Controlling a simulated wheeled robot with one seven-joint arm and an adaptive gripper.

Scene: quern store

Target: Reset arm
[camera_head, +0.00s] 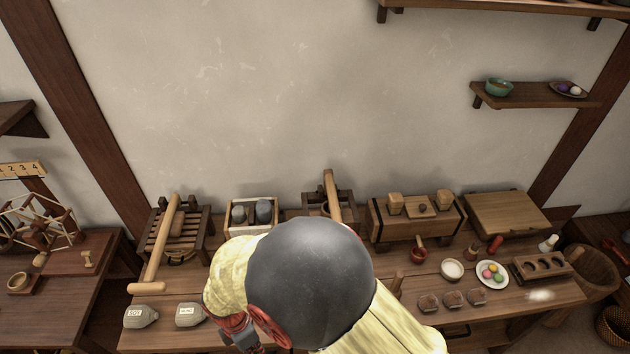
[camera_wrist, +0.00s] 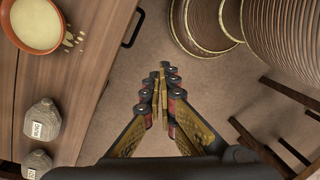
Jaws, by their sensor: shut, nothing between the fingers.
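My gripper (camera_wrist: 160,95) shows in the wrist view with its fingers together and nothing between them. It points over the brown floor (camera_wrist: 215,90), just beside the edge of a wooden bench (camera_wrist: 100,60). In the head view my arm, with a dark round cap and pale yellow cover, fills the lower middle and hides part of the workbench (camera_head: 400,335). The fingertips cannot be made out there.
An orange bowl of pale grain (camera_wrist: 38,25) and two labelled grey sacks (camera_wrist: 42,122) sit on the bench. Coiled round baskets (camera_wrist: 270,35) stand at right. In the head view a wooden rack (camera_head: 178,232) and a plate of coloured balls (camera_head: 491,274) flank my arm.

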